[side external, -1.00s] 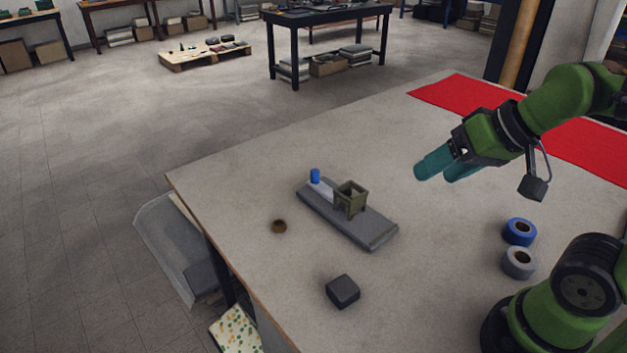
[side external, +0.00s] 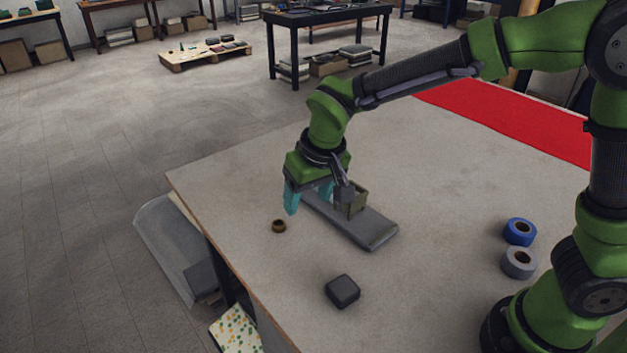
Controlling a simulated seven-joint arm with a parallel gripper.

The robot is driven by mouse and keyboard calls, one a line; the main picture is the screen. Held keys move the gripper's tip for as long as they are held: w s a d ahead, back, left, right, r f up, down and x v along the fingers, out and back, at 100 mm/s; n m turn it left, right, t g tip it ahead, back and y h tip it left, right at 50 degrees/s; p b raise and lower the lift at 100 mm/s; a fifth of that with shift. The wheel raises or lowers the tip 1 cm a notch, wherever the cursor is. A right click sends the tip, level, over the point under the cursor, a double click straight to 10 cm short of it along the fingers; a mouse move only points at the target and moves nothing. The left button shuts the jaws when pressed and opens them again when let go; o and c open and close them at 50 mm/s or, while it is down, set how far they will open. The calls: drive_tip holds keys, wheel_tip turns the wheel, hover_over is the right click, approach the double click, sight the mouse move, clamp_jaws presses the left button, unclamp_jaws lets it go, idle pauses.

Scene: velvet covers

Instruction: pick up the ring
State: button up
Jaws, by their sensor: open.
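The ring (side external: 279,226) is a small brown band lying on the table near its left edge. My gripper (side external: 309,199) is open and points down, with teal fingers. It is above and to the right of the ring in the picture, over the far end of a grey board. The ring is apart from the fingers, and nothing shows between them. The blue cylinder that stood on the board is hidden behind my gripper.
The grey board (side external: 372,232) carries an olive box-like frame (side external: 357,200), partly hidden by my gripper. A dark block (side external: 342,291) lies nearer the front. Blue tape (side external: 519,232) and grey tape (side external: 518,263) lie at the right. A red cloth (side external: 500,118) covers the back right.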

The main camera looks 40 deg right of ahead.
drive_tip(key=w+a+f, duration=0.1)
drive_tip(key=w+a, duration=0.1)
drive_tip(key=w, duration=0.1)
drive_tip(key=m+t+h, duration=0.1)
hover_over(279, 223)
drive_tip(key=s+a, duration=0.1)
drive_tip(key=s, duration=0.2)
wheel_tip(279, 223, down, 8)
drive_tip(key=shift+f, duration=0.1)
drive_tip(key=shift+x, duration=3.15)
drive_tip(key=shift+d, duration=0.15)
drive_tip(key=c, duration=1.1)
